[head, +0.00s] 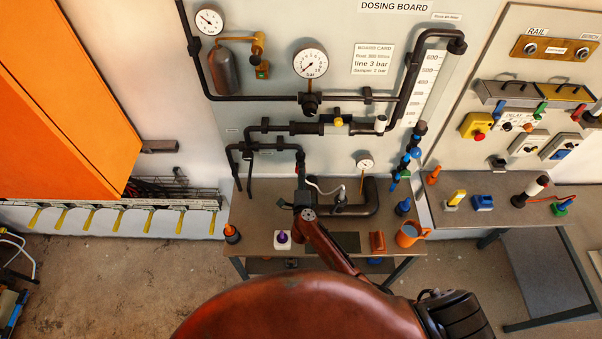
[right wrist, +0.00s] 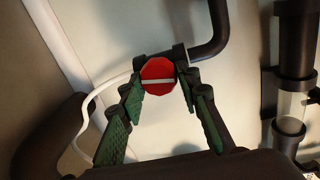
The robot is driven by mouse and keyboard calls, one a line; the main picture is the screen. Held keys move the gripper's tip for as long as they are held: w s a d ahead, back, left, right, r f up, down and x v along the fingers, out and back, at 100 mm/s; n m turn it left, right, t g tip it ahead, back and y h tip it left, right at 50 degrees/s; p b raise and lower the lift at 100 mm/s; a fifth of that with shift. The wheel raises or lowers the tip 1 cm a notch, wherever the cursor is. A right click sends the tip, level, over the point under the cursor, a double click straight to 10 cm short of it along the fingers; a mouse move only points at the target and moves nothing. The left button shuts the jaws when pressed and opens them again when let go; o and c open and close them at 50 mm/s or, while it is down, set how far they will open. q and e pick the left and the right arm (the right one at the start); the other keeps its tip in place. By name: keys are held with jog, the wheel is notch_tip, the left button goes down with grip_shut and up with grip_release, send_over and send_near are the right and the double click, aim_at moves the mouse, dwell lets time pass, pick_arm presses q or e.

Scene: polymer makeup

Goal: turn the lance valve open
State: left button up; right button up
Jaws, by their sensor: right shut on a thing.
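The lance valve appears as a round red knob (right wrist: 157,70) with a pale bar across its face, on a dark pipe in the right wrist view. The bar lies about level in that view. My right gripper (right wrist: 161,86) has its green-padded fingers on both sides of the knob, shut on it. In the head view my right gripper (head: 301,180) is at the lower pipes of the dosing board, above the bench, and hides most of the valve. My left gripper is not in view.
A dark pipe (right wrist: 211,48) bends close by the knob, and a white hose (right wrist: 92,101) curves on its left. The bench (head: 262,216) below holds an orange mug (head: 408,236) and several small items. Pressure gauges (head: 310,64) sit higher on the dosing board.

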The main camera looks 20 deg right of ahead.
jog(key=shift+a+n, duration=0.1)
jog(key=shift+n, duration=0.9)
jog(key=o, duration=1.2)
jog(key=shift+c, duration=0.2)
jog(key=v, duration=1.2)
